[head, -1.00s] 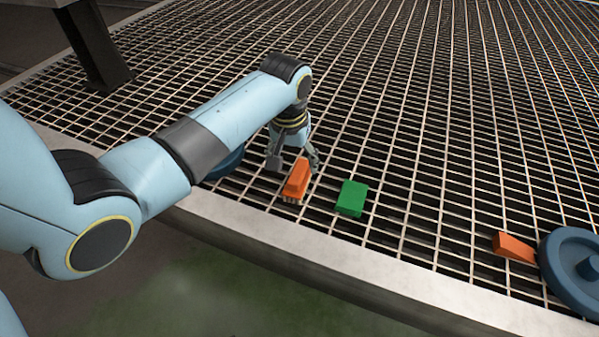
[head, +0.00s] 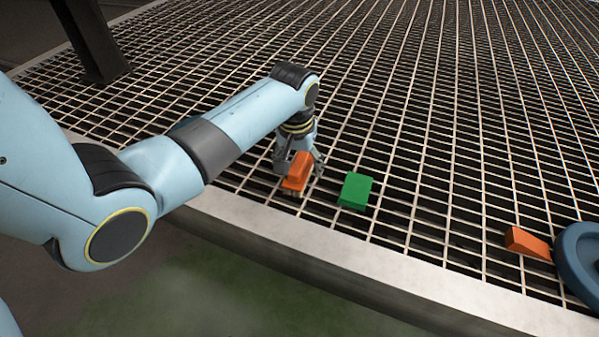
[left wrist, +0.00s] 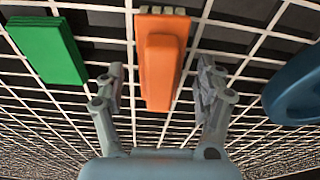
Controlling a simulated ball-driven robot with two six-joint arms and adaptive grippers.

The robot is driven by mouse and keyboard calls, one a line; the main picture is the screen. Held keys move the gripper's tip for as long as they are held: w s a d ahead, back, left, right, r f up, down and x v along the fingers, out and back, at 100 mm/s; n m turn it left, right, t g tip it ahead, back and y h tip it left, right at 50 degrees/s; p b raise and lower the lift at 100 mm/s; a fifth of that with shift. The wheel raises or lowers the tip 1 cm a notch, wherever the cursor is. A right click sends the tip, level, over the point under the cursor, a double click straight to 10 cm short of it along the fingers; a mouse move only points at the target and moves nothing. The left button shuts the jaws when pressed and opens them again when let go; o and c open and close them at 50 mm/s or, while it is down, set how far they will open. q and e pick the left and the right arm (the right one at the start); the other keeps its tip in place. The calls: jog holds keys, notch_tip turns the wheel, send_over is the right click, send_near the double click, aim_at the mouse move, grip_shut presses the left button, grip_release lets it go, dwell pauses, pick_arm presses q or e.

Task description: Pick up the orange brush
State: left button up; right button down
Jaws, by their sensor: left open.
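The orange brush (head: 298,172) sits on the metal grating near its front edge, with pale bristles along its lower end. In the left wrist view the brush (left wrist: 160,65) lies between the two fingers, with a raised handle along its middle. My left gripper (head: 300,165) is open around the brush. In the left wrist view the fingers of my left gripper (left wrist: 160,90) stand apart on both sides of it, with a gap to each side. My right gripper is not in view.
A green block (head: 355,191) lies just right of the brush. An orange wedge (head: 527,242) and a blue wheel-like disc (head: 580,258) lie at the far right. A blue round object (left wrist: 295,88) is right of the gripper in the left wrist view.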

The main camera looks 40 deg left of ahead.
aim_at(303, 161)
pick_arm(q)
jog(key=c, duration=1.3)
jog(key=shift+r, duration=0.1)
